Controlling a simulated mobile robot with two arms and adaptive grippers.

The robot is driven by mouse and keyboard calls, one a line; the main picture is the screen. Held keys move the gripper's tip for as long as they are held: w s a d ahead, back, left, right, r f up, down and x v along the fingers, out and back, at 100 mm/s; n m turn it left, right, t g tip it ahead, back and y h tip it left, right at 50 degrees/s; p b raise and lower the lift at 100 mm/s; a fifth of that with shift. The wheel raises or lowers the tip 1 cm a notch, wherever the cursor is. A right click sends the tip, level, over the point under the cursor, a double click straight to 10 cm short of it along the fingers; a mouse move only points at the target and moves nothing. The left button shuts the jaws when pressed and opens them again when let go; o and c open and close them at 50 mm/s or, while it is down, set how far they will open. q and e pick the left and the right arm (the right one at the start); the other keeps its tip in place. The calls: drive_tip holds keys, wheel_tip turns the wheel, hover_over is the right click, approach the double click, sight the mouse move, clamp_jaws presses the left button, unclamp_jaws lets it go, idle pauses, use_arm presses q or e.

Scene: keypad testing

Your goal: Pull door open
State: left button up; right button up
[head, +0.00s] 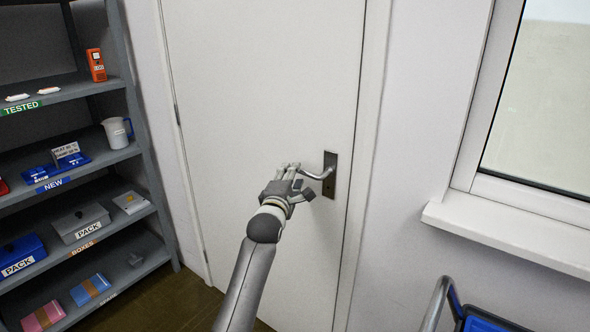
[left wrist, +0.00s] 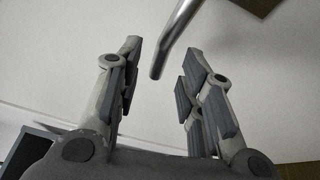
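The white door (head: 262,80) is shut in its frame. Its metal lever handle (head: 318,175) sits on a dark plate (head: 330,160) near the door's right edge and points left. My left gripper (head: 296,178) is at the free end of the lever, its fingers partly overlapping it in the head view. In the left wrist view my left gripper (left wrist: 160,85) is open, and the free end of the lever (left wrist: 172,42) lies between its fingertips, apart from both fingers. My right gripper is in neither view.
A grey shelf (head: 150,140) with boxes, a white jug (head: 116,132) and an orange device (head: 96,65) stands left of the door. A window sill (head: 515,232) juts out at right. A metal-railed blue item (head: 485,318) is at lower right.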

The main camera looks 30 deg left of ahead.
use_arm(q)
drive_tip(key=shift+x, duration=2.2)
clamp_jaws()
